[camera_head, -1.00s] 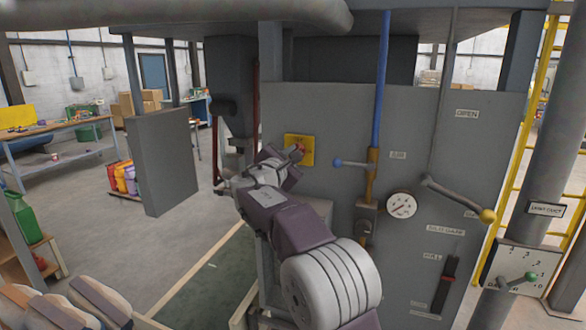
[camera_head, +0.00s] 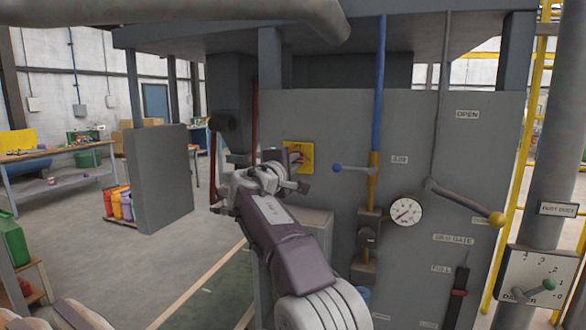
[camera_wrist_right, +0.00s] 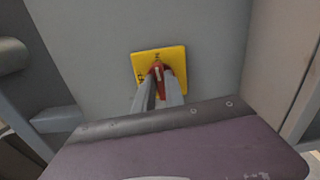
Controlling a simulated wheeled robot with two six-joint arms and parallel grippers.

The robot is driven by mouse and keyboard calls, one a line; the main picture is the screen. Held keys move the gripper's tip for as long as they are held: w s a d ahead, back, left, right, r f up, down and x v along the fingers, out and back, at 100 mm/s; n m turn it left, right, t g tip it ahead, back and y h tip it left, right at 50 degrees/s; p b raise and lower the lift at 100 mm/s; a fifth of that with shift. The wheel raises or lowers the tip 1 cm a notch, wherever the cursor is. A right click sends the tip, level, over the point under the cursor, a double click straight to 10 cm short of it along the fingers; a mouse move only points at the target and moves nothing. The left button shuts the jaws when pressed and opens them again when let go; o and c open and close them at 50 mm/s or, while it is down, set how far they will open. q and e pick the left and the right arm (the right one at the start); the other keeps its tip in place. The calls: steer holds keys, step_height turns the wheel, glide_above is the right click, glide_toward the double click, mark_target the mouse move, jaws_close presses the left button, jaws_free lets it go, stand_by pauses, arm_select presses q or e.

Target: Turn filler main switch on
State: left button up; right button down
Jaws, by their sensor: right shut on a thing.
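The main switch is a red handle on a yellow square plate (camera_head: 305,147) on the filler's grey front panel. In the right wrist view the red handle (camera_wrist_right: 158,77) stands at the middle of the yellow plate (camera_wrist_right: 177,60), with small dark marks on the plate. My right gripper (camera_head: 292,160) reaches up to the plate, and its fingers are shut on the red handle. In the head view the gripper and wrist cover most of the handle, so its exact angle is hard to tell. My left gripper is not in view.
Right of the switch are a blue-handled air valve (camera_head: 350,168), a round gauge (camera_head: 405,211) and a lever with a yellow knob (camera_head: 497,219). A grey panel (camera_head: 160,180) hangs at the left.

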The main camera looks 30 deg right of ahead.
steer(key=shift+m, duration=0.6)
steer(key=c, duration=1.4)
jaws_free()
steer(key=shift+s+a+f+b, duration=0.1)
steer(key=shift+s+a+b, duration=0.2)
steer(key=shift+b, duration=0.2)
steer(key=b+v, duration=0.2)
steer(key=v, duration=0.6)
steer(key=shift+b, duration=0.35)
steer(key=shift+s, duration=0.1)
